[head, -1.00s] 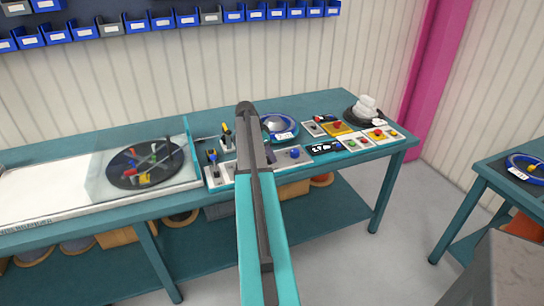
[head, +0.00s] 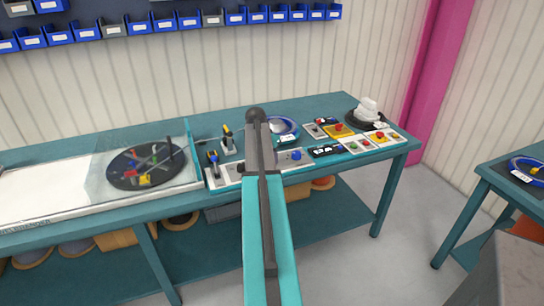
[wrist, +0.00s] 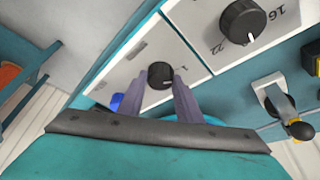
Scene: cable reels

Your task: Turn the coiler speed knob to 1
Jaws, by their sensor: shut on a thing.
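In the wrist view a small black knob (wrist: 161,74) stands on a pale grey panel (wrist: 130,70). My gripper (wrist: 163,84) has one finger on each side of the knob and is shut on it. A small digit is printed beside the knob, near the right fingertip. It looks like a 1, but I cannot read it surely. The knob's pointer is too small to read. In the head view my arm hides the gripper and this knob.
A larger black knob (wrist: 243,20) with printed numbers is on the adjoining panel. A lever with a dark ball end (wrist: 299,130) stands at the right. A blue knob (head: 295,155) is on the bench controls. A black disc with coloured pegs (head: 127,178) lies left.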

